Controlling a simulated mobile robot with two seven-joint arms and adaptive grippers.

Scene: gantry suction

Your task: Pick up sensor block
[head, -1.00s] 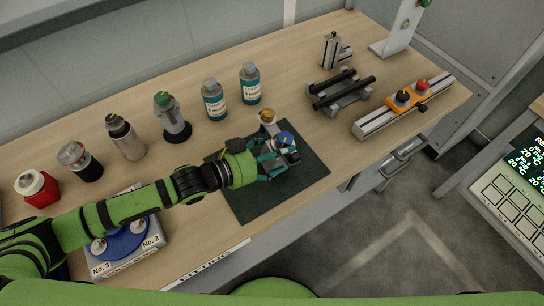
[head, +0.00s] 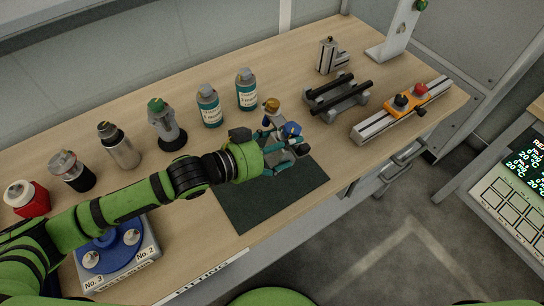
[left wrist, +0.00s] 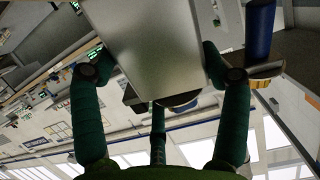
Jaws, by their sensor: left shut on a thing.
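The sensor block is a grey metal block with a brass-coloured cap (head: 272,105) and a blue cap (head: 291,128), over the far part of the dark green mat (head: 270,200). My left gripper (head: 283,150) is shut on it, and its teal fingers hide much of the block in the head view. In the left wrist view the block's plain grey face (left wrist: 155,40) lies between the dark green fingers, with a blue cylinder (left wrist: 260,25) at its right. The block appears raised off the mat. My right gripper is not in view.
Two labelled bottles (head: 209,107) stand behind the mat, with a green-topped fitting (head: 165,122) to their left. A black-railed fixture (head: 338,96) and an orange-clamped rail (head: 402,107) are at the right. A blue turntable (head: 110,243) sits at front left.

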